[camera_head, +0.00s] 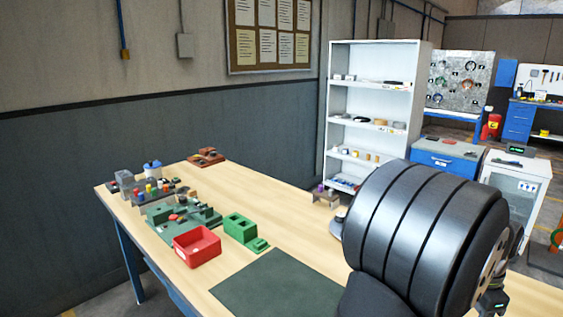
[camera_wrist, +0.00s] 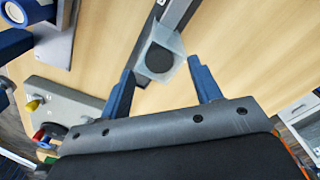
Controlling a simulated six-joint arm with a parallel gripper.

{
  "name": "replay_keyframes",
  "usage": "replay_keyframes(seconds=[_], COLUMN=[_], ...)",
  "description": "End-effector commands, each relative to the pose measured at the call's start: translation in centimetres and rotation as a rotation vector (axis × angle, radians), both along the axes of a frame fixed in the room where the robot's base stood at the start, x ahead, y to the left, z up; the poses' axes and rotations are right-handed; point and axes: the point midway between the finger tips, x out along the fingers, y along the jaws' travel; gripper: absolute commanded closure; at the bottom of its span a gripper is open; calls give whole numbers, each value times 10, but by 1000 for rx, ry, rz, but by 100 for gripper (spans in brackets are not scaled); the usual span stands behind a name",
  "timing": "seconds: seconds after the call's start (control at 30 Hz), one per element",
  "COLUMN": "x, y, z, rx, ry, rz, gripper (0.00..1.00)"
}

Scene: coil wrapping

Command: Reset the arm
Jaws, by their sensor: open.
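My gripper (camera_wrist: 163,72) shows in the wrist view with its two blue fingers spread apart and nothing held between them. Beyond the fingertips, a grey bar with a translucent square piece and a dark disc (camera_wrist: 160,58) shows above the wooden surface. I cannot tell its exact distance from the fingers. In the head view my black arm fills the right foreground and hides part of the table; the fingers cannot be made out there.
The wooden table (camera_head: 320,237) bears a red bin (camera_head: 197,247), a green block (camera_head: 240,228), a green fixture (camera_head: 165,222), a dark mat (camera_head: 277,286) and a small stand (camera_head: 326,197). A grey plate with colored knobs (camera_wrist: 62,108) lies left in the wrist view. A white shelf (camera_head: 340,95) stands behind.

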Motion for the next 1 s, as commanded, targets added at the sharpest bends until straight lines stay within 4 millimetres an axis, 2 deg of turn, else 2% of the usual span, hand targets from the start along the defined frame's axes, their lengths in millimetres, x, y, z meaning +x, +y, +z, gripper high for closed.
replay_keyframes(seconds=[0.17, 1.0], x=[0, 3], y=[0, 0], z=[-9, 157], rx=[1, -8], ry=[1, -7], rz=[0, 1], gripper=[42, 42])
